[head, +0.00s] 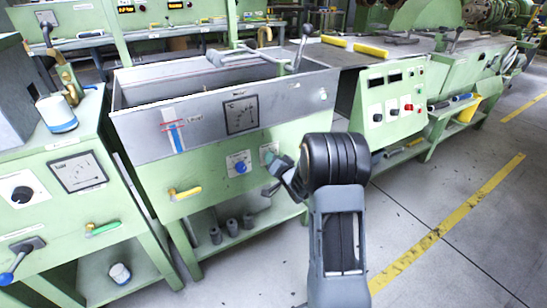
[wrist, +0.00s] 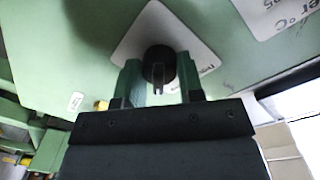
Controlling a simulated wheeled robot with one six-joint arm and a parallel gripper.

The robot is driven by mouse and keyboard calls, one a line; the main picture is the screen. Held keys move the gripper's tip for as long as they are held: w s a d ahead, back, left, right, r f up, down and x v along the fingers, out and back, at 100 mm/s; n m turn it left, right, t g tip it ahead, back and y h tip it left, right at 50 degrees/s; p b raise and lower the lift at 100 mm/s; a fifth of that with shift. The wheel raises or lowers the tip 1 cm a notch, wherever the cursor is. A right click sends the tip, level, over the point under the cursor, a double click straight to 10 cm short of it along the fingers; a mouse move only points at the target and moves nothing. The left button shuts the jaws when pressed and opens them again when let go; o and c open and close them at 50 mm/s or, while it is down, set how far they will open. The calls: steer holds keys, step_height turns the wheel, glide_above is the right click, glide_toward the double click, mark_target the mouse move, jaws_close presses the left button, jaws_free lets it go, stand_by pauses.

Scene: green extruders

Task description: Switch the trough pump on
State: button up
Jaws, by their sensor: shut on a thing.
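The water trough (head: 225,88) is a grey metal tank on a green cabinet, with a dial gauge and a red-and-blue level strip on its front. On the green front below is a blue knob (head: 240,167) on a white plate. Just right of it, my gripper (head: 271,166) reaches a second plate (head: 265,149), whose knob is hidden in the head view. In the wrist view, my gripper's green-tinted fingers (wrist: 159,82) stand on both sides of a black rotary knob (wrist: 158,56) on a white label plate (wrist: 190,40). My gripper is shut on this knob. The label is only partly readable.
A yellow-handled valve (head: 185,193) sits lower left on the trough's front. A green control box (head: 388,101) with black knobs and a red button stands to the right. The floor to the right is clear.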

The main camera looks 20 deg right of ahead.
steer(key=shift+m+p, duration=0.35)
steer(key=shift+m, duration=0.45)
steer(key=o, duration=0.9)
steer(key=shift+d, duration=0.1)
steer(key=shift+s, duration=0.15)
steer(key=s+p, duration=0.1)
steer(key=s, duration=0.3)
steer(key=s+p, duration=0.1)
steer(key=s, duration=0.4)
steer(key=s+d, duration=0.1)
steer(key=s, duration=0.3)
steer(key=shift+s+d+r+p, duration=0.1)
steer(key=shift+s+r+p, duration=0.15)
steer(key=shift+r+p, duration=0.15)
